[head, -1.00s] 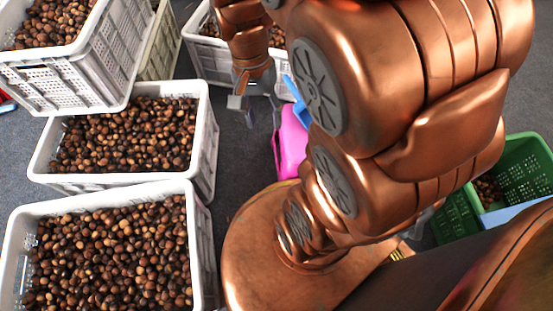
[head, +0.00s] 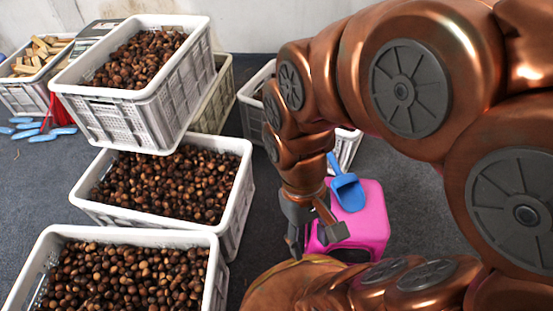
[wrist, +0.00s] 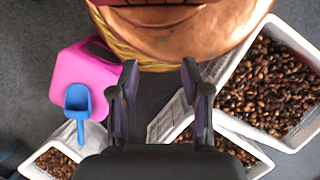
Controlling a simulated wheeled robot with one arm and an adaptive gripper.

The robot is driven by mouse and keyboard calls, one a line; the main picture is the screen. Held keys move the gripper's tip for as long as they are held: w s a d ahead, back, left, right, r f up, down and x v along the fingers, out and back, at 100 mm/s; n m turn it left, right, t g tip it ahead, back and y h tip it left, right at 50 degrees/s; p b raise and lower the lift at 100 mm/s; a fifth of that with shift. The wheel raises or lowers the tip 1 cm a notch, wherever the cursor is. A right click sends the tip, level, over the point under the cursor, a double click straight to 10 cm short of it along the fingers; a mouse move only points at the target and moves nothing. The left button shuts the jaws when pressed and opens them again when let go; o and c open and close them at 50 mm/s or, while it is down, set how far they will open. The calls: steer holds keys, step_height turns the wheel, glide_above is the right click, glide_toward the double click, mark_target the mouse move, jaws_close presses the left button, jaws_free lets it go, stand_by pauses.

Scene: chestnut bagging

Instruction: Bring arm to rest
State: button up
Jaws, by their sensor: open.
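My copper arm is bent in front of me, and my gripper (head: 312,240) hangs down with its fingers apart and nothing between them. In the wrist view my gripper (wrist: 160,78) also shows two separate dark fingers with bare floor between them. In the head view the gripper is just left of a pink stool (head: 370,218), which it partly covers. I cannot tell its exact height above the floor. A blue scoop (head: 347,191) lies on the stool; it also shows in the wrist view (wrist: 78,103).
White crates of chestnuts stand at the left: a near one (head: 212,285), a middle one (head: 238,215) and a raised one (head: 150,115). Another crate (head: 252,112) is partly hidden behind my arm. Blue items (head: 25,128) lie on the floor at the far left.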

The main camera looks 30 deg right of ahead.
step_height(320, 180, up, 38)
steer(key=w+t+p, duration=0.1)
steer(key=t+p, duration=0.1)
steer(key=p, duration=3.4)
steer(key=shift+w, duration=0.25)
steer(key=shift+d, duration=0.1)
steer(key=shift+c, duration=0.5)
steer(key=shift+d, duration=0.15)
